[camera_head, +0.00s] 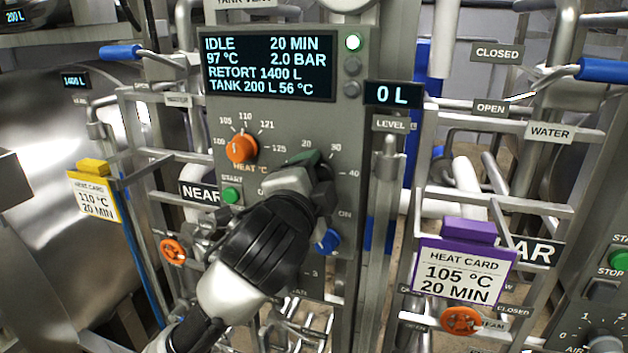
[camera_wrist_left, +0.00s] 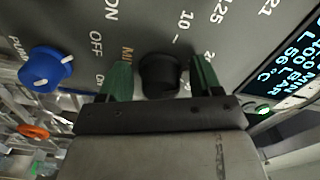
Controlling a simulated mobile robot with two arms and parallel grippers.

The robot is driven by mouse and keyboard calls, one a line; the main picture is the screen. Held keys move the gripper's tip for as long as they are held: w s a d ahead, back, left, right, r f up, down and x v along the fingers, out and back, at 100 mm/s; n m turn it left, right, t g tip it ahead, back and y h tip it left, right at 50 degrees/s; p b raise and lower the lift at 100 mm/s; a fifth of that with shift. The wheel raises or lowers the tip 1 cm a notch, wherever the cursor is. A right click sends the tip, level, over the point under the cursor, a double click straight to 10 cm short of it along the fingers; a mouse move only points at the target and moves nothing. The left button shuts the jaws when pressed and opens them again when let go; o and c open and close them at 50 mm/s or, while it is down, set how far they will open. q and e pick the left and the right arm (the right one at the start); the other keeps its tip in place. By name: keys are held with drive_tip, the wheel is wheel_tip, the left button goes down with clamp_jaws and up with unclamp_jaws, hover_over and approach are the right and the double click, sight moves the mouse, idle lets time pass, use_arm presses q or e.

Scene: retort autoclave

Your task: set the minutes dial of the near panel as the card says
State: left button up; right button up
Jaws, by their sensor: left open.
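The near panel (camera_head: 220,110) carries the minutes dial, whose scale shows 20, 30 and 40; my left gripper hides its knob in the head view. In the left wrist view the dial is a black knob (camera_wrist_left: 160,74). My left gripper (camera_head: 308,162) is open, its green fingers on either side of the knob (camera_wrist_left: 162,78) with a visible gap at each side. The panel display (camera_head: 268,66) reads IDLE, 20 MIN, 97 °C, 2.0 BAR. A yellow-topped heat card (camera_head: 95,198) on the left reads 110 °C, 20 MIN. My right gripper is not in view.
An orange heat dial (camera_head: 241,149) and green start button (camera_head: 231,195) sit left of my gripper. A blue knob (camera_head: 328,242) is just below it. A purple-topped heat card (camera_head: 464,268) on the right reads 105 °C, 20 MIN. Pipes and rails flank the panel.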

use_arm(q)
drive_tip(key=shift+s+a, duration=0.1)
drive_tip(key=shift+s, duration=0.3)
drive_tip(key=b+v, duration=0.3)
drive_tip(key=v, duration=0.7)
